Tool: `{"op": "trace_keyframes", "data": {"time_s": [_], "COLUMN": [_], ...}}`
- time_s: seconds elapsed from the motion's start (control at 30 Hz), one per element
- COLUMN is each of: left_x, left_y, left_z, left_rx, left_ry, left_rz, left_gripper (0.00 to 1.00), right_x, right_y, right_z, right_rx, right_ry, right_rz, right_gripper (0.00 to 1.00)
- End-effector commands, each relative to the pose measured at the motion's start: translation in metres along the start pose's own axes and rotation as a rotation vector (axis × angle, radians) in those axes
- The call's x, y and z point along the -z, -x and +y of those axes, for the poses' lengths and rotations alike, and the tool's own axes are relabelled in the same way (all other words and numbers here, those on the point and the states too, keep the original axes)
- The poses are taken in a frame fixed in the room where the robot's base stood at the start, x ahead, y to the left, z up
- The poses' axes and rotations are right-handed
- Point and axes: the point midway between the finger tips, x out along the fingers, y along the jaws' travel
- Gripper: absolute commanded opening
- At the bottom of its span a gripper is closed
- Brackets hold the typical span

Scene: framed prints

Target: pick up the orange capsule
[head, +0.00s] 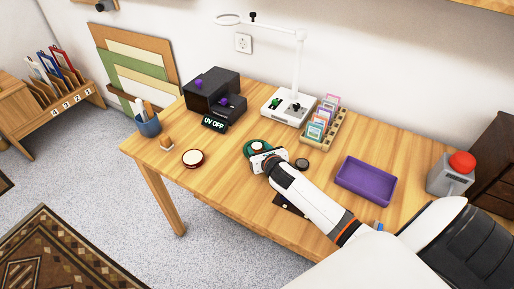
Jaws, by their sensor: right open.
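I cannot clearly make out an orange capsule in the head view. My right gripper (267,158) is over the front middle of the wooden table (225,165), and its fingers are mostly hidden behind its own body. It is open. A green round object (256,146) shows just behind it; I cannot tell whether they touch. A small dark round object (302,165) lies to its right. My left gripper is not in view.
A purple tray (366,181) and a grey container with a red top (452,174) stand on the right. A black box (212,88), a "UV OFF" display (214,123), a white lamp stand (290,106) and a card rack (324,125) line the back. A blue pen cup (148,124) stands left.

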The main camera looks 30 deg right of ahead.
Motion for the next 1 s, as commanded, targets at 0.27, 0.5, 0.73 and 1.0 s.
{"op": "trace_keyframes", "data": {"time_s": [0.27,0.5,0.73,1.0], "left_x": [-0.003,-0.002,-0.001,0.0], "left_y": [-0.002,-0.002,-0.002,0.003], "left_z": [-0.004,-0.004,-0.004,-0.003], "left_rx": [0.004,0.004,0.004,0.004], "left_ry": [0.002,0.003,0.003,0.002], "left_rz": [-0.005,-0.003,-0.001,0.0], "left_gripper": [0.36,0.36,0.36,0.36], "right_x": [0.0,0.0,0.0,0.02], "right_y": [-0.018,-0.017,-0.017,-0.01], "right_z": [0.001,0.001,0.001,0.002], "right_rx": [-0.001,-0.001,-0.001,0.0], "right_ry": [0.001,0.001,0.001,0.006], "right_rz": [0.0,0.0,0.0,0.005], "right_gripper": [0.47,0.29,0.13,0.13]}}
